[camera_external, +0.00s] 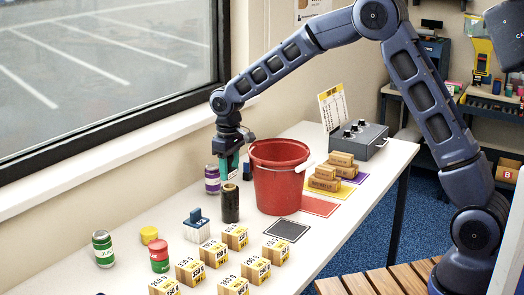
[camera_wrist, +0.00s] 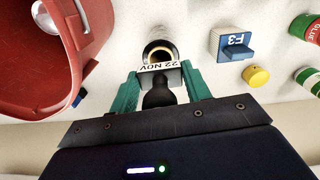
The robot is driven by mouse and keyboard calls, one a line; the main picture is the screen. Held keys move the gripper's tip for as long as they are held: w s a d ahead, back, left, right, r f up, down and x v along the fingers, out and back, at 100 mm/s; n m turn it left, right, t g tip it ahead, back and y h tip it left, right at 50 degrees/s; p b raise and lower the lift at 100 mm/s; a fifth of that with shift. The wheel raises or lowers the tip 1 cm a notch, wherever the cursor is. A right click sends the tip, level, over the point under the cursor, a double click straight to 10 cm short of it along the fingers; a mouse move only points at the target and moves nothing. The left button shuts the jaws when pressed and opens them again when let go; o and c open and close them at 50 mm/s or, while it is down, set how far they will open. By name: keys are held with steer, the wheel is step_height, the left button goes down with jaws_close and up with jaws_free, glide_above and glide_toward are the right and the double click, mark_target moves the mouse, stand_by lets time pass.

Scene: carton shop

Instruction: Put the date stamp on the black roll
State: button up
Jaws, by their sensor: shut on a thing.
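My gripper (camera_external: 230,167) has green fingers and is over the black roll (camera_external: 230,206), which stands upright on the white table beside the red bucket. In the wrist view, my gripper (camera_wrist: 160,88) is shut on the date stamp (camera_wrist: 160,66), which has a black handle and a white face reading "22 NOV". The roll (camera_wrist: 152,45) shows there just beyond the stamp, its round open top partly covered by it. The fingers hide most of the stamp in the external view. I cannot tell whether the stamp touches the roll.
The red bucket (camera_external: 279,178) stands close right of the roll, and a purple can (camera_external: 212,179) close behind. A white block with a blue handle (camera_external: 196,226) and several small cartons (camera_external: 235,237) lie in front. A dark square mat (camera_external: 287,230) is bare.

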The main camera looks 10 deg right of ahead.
steer(key=shift+f, duration=1.35)
steer(key=shift+f, duration=0.15)
steer(key=o, duration=1.2)
steer(key=shift+c, duration=0.2)
step_height(320, 180, up, 11)
steer(key=shift+r, duration=0.65)
